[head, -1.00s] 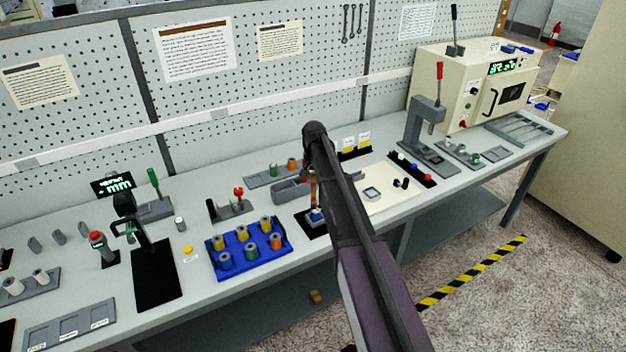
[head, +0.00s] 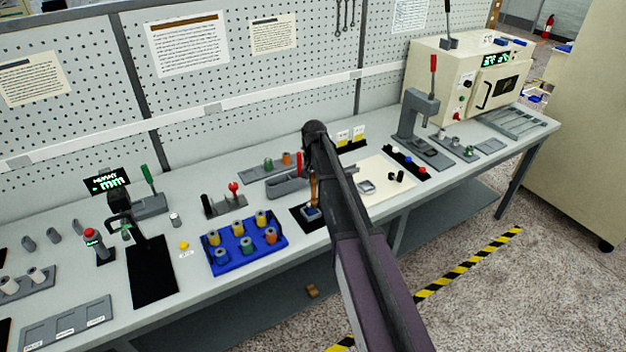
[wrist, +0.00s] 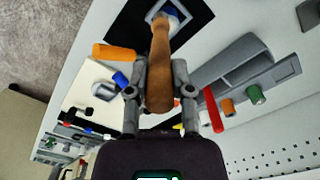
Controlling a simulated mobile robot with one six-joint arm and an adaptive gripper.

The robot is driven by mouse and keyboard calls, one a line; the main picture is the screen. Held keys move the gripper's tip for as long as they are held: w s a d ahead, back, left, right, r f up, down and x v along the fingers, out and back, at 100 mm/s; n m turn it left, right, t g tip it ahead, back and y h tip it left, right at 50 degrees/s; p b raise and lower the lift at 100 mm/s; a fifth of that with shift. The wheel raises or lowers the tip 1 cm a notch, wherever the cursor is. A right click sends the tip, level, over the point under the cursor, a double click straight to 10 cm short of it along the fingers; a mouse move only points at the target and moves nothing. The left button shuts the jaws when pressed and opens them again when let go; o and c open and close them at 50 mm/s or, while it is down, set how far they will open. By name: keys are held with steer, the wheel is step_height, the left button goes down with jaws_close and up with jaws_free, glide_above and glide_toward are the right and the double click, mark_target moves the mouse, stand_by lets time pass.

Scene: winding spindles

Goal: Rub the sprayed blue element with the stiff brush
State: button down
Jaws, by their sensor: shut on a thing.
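My gripper (wrist: 159,78) is shut on the wooden handle of the brush (wrist: 160,50), with one finger on each side. In the head view the brush (head: 314,187) stands roughly upright below the end of my arm. The blue element (wrist: 172,14) sits in a light square holder on a black mat (wrist: 200,22). The brush's lower end is at or just above the element; its bristles are hidden and I cannot tell whether they touch. In the head view the blue element (head: 311,212) shows just below the brush. My arm hides the gripper's fingers there.
A blue tray (head: 217,268) of several coloured spools stands left of the black mat. A grey trough (head: 287,187) lies behind the mat, with a red-handled item beside it. A cream mat (head: 395,170) and a lever press (head: 418,125) are to the right.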

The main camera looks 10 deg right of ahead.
steer(key=shift+r+p, duration=2.95)
steer(key=shift+p, duration=0.05)
steer(key=shift+r+p, duration=1.55)
steer(key=shift+f, duration=0.2)
